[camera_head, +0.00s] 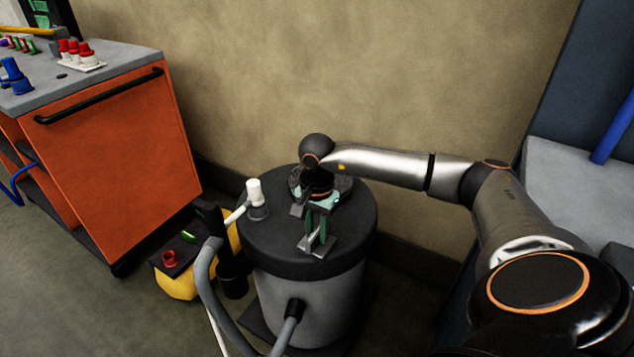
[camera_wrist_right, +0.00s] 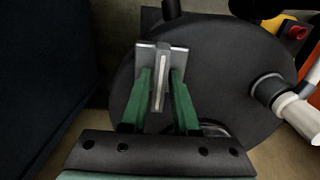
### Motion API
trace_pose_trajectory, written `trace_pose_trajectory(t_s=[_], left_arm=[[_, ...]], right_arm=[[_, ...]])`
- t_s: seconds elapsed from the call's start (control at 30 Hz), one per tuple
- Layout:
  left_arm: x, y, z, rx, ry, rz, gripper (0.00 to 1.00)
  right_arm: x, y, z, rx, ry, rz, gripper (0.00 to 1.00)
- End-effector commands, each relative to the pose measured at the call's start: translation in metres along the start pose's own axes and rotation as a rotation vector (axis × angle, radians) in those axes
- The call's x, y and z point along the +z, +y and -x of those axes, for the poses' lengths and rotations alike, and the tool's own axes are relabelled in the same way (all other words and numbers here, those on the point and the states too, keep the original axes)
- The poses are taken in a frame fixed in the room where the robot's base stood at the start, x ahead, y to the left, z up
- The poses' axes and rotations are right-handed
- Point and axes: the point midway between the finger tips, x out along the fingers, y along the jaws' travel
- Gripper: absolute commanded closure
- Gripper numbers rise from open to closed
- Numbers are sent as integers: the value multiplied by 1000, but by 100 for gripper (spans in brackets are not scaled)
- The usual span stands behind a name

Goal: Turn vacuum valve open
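A grey drum with a dark round lid (camera_head: 355,225) stands on the floor by the wall. My right gripper (camera_head: 318,244) points down at the near part of the lid. Its green fingers (camera_wrist_right: 161,65) with grey tips are apart, with a narrow light-grey bar (camera_wrist_right: 160,88) between them in the wrist view. I cannot tell whether this bar is the valve's handle or whether both fingers press on it. A white fitting on a dark base (camera_head: 256,197) stands on the lid's left part; it also shows in the wrist view (camera_wrist_right: 288,103). My left gripper is out of view.
A grey hose (camera_head: 205,285) curves beside the drum. A yellow unit (camera_head: 178,284) with a red knob (camera_head: 170,258) stands left of it. An orange cabinet (camera_head: 120,165) is at the left. The wall is close behind the drum.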

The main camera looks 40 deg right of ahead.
Motion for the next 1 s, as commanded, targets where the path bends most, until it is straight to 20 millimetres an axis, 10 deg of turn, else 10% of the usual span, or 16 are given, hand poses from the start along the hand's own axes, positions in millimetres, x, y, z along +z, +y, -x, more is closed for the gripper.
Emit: trace_pose_trajectory(t_s=[0.47,1.0], left_arm=[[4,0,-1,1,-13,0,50],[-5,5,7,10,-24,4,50]], right_arm=[[0,0,4,0,1,-3,51],[0,0,105,-2,1,-2,51]])
